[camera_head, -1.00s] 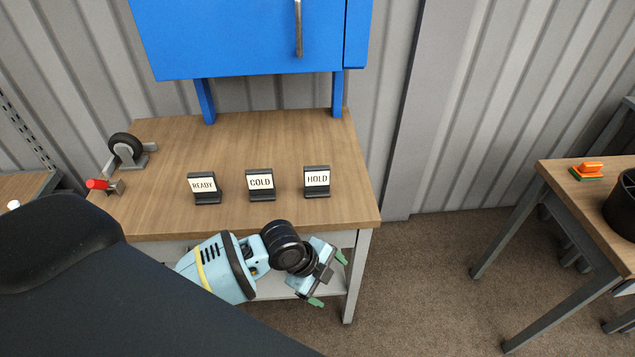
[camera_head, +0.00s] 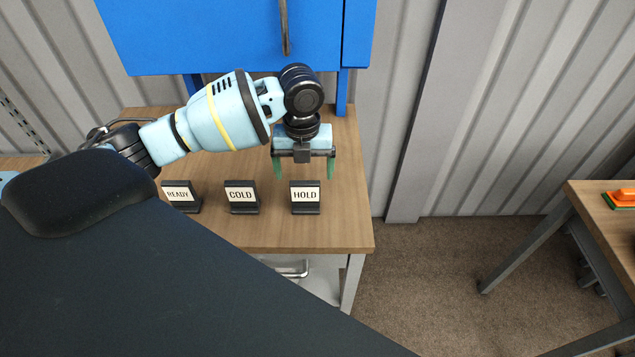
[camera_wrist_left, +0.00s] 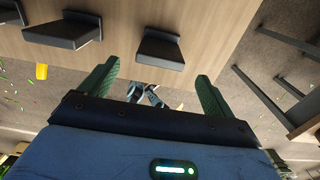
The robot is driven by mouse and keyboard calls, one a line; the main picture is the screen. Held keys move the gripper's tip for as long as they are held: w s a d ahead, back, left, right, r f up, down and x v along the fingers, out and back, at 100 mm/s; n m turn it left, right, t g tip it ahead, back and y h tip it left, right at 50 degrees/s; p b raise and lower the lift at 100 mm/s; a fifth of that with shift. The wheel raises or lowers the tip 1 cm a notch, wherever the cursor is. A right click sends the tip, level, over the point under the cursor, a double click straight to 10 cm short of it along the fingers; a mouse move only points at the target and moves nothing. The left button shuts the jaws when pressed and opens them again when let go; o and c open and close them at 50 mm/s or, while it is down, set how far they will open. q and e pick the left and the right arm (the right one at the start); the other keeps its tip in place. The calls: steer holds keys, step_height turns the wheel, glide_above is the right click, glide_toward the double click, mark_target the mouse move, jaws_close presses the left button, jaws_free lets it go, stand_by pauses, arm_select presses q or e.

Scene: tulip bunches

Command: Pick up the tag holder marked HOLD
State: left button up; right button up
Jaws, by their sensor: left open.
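The HOLD tag holder (camera_head: 305,198), a dark stand with a white card, stands upright on the wooden table, rightmost of three in the head view. My right gripper is not in view.
The wooden table (camera_head: 270,235) has clear room in front of the holders. A blue cabinet (camera_head: 220,35) stands behind, close to my left arm. Another table (camera_head: 600,220) at the right bears an orange-and-green item (camera_head: 622,197).

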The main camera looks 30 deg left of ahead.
mark_target(305, 182)
arm_select(q)
steer(key=shift+w, duration=0.15)
steer(key=shift+s+f, duration=0.1)
steer(key=shift+s, duration=0.1)
steer(key=shift+s+f, duration=0.15)
steer(key=shift+f, duration=1.15)
steer(key=f, duration=0.4)
steer(key=shift+w+f, duration=0.3)
steer(key=shift+f, duration=0.1)
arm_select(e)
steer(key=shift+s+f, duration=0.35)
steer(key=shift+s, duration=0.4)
